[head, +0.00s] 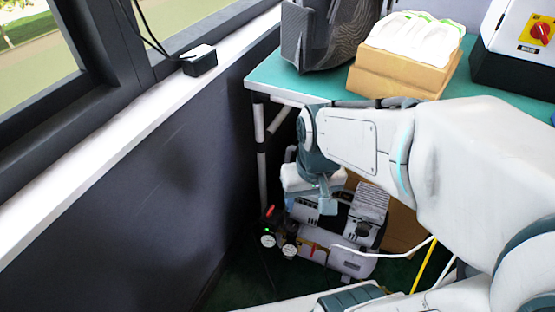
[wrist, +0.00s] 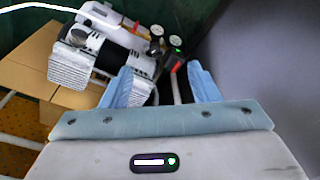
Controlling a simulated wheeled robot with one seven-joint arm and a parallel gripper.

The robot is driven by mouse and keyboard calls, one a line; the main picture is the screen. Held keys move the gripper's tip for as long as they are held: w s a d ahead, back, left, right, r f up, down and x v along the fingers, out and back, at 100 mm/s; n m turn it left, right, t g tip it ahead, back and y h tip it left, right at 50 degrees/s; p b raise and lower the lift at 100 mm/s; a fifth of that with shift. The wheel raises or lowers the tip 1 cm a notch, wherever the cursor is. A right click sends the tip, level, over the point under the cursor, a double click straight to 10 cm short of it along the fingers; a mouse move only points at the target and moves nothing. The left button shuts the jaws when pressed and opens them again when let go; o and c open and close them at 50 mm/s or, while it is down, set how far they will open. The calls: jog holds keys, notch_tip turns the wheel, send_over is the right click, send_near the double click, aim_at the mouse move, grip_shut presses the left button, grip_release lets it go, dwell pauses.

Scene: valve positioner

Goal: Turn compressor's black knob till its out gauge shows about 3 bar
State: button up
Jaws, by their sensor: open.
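The compressor (head: 345,258) stands on the floor under the teal table, with a light tank and a dark motor on top. It also shows at the upper left of the wrist view (wrist: 105,45). Two small round white gauges sit at its left end, one left (head: 268,240) and one right (head: 289,250); their needles are too small to read. A dark part by the gauges (head: 291,237) looks like the black knob, but I cannot tell it clearly. My gripper (wrist: 163,84) is open and empty, above and apart from the gauges. In the head view it partly covers the compressor.
A dark wall with a white sill (head: 130,120) runs close on the left. The teal table (head: 275,80) overhangs the compressor, with its legs near my arm. A cardboard box (wrist: 35,75) stands behind the compressor. A yellow cable (head: 424,262) and white tubes lie at right.

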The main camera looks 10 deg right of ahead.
jog(key=w+a+f+m+y+p, duration=0.1)
jog(key=w+f+m, duration=0.1)
jog(key=w+f, duration=0.3)
jog(key=m+g+h+p, duration=0.1)
jog(key=m+p, duration=0.2)
jog(key=m, duration=0.3)
send_over(293, 226)
notch_tip(293, 226, down, 17)
notch_tip(293, 226, down, 13)
jog(key=b, duration=0.5)
jog(key=shift+r, duration=0.2)
jog(key=c, duration=1)
